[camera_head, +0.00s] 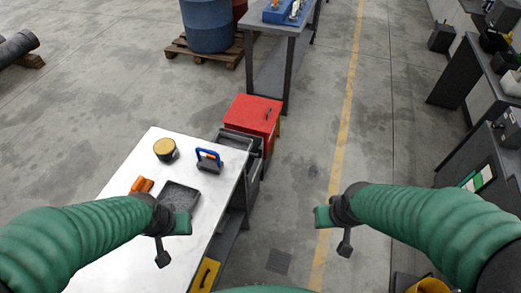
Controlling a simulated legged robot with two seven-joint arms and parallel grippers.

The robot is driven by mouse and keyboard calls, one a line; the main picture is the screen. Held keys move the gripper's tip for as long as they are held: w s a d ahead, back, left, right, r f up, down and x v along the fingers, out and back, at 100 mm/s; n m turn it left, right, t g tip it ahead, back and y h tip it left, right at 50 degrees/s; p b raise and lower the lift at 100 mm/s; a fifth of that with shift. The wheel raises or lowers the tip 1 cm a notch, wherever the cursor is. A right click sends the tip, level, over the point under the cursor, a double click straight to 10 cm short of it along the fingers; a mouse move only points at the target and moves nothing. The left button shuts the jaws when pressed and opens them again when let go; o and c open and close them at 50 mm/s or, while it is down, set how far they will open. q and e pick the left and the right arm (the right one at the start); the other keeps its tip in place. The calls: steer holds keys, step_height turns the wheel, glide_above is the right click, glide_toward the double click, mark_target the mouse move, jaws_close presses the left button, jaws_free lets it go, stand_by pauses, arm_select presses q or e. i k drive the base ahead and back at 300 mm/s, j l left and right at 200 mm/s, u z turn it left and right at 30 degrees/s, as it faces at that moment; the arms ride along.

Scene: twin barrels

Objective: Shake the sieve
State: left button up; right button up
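A dark, shallow square tray (179,201) lies on the white table (130,245); it looks like the sieve, but its bottom is too small to make out. My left gripper (168,240) hangs over the table at the tray's near edge and hides part of it. I cannot tell whether they touch. My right gripper (335,232) is over bare floor, right of the table, with nothing visible in it. Both grippers are too small and foreshortened to show whether their fingers are apart.
A round yellow-topped container (164,148), a blue-handled tool (208,160) and orange handles (142,185) are on the table. A red box (252,115) stands beyond its right edge. A blue barrel (208,25) stands on a pallet.

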mark_target(224, 139)
steer(key=i+l+u, duration=0.35)
steer(key=i+l, duration=0.15)
steer(key=i+l+u, duration=0.35)
steer(key=i+l, duration=0.25)
steer(key=u, duration=0.55)
